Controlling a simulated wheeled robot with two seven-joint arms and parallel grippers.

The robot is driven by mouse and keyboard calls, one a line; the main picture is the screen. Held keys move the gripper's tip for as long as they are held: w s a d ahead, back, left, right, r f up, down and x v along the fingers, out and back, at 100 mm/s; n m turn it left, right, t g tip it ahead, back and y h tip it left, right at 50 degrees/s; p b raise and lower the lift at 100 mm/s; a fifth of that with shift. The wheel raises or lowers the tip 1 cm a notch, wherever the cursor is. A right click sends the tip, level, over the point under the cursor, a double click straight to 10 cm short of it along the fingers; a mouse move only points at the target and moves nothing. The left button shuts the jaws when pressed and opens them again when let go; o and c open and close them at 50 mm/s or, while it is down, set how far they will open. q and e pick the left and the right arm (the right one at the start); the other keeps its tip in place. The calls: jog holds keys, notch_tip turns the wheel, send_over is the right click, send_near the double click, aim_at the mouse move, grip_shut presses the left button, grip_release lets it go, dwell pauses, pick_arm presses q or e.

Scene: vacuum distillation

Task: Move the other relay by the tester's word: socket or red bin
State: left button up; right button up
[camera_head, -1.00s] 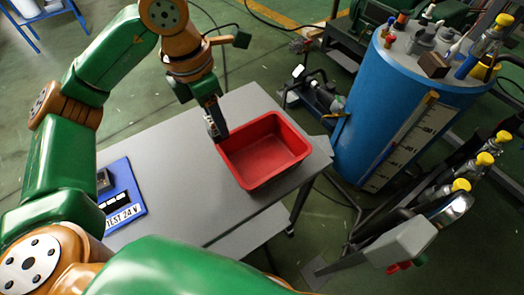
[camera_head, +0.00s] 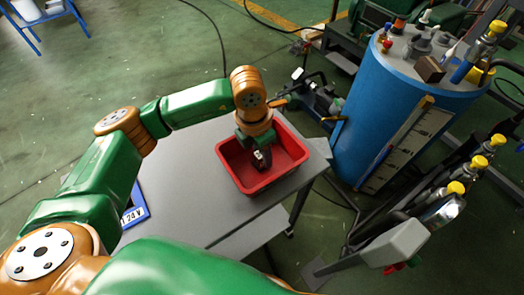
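The red bin (camera_head: 236,172) stands on the right end of the grey table. My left gripper (camera_head: 262,160) points down inside the bin's outline, seen from above. Its dark fingertips are small, and I cannot tell whether they are apart or hold a relay. No relay can be made out in the bin. The blue tester board (camera_head: 136,214) lies at the table's left side. My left arm covers most of it, leaving only a corner with part of the "24 V" label. My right gripper is not in view.
The grey table (camera_head: 190,205) is clear between tester and bin. A blue tank (camera_head: 365,115) with a scale and fittings on top stands to the right. A grey box (camera_head: 396,243) on a post is at lower right, near yellow-capped valves (camera_head: 455,188).

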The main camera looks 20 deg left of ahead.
aim_at(256, 156)
pick_arm(q)
jog(key=o, duration=0.4)
jog(key=shift+r, duration=0.15)
notch_tip(256, 156, up, 12)
jog(key=s+a, duration=0.1)
jog(key=shift+s, duration=0.1)
